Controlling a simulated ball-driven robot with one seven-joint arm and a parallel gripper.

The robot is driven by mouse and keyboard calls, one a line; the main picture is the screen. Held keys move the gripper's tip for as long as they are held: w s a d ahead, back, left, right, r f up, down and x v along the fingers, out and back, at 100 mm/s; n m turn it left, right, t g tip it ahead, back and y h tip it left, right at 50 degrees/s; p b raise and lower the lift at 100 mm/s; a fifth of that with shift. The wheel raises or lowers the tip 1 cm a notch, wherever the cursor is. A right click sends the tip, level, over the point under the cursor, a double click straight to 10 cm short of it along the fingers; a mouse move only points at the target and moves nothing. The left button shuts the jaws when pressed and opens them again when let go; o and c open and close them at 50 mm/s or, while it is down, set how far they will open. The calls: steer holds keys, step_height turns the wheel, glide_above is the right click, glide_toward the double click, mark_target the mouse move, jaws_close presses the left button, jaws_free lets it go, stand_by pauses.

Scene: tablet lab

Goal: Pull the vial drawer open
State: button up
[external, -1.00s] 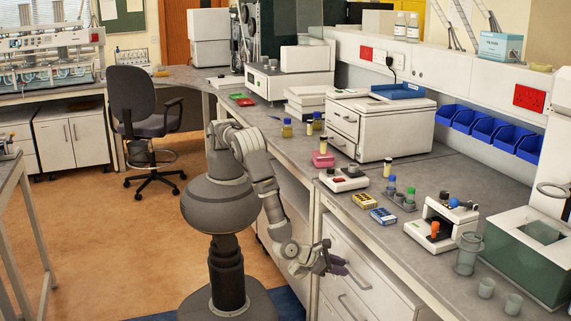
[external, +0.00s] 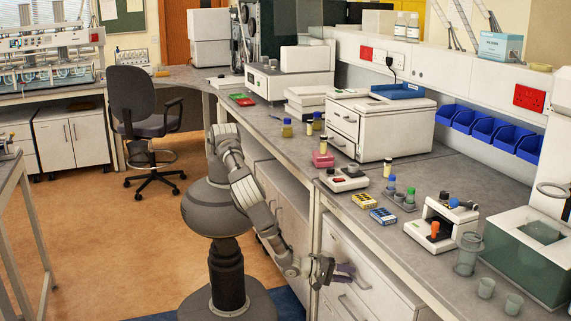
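The bench beside me has white under-bench drawers with bar handles; the upper drawer front (external: 345,245) looks flush with the bench. Which of these is the vial drawer I cannot tell. A lower drawer handle (external: 347,305) shows below the gripper.
An office chair (external: 140,130) stands behind on open floor.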

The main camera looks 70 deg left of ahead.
jaws_close()
stand_by(1.4)
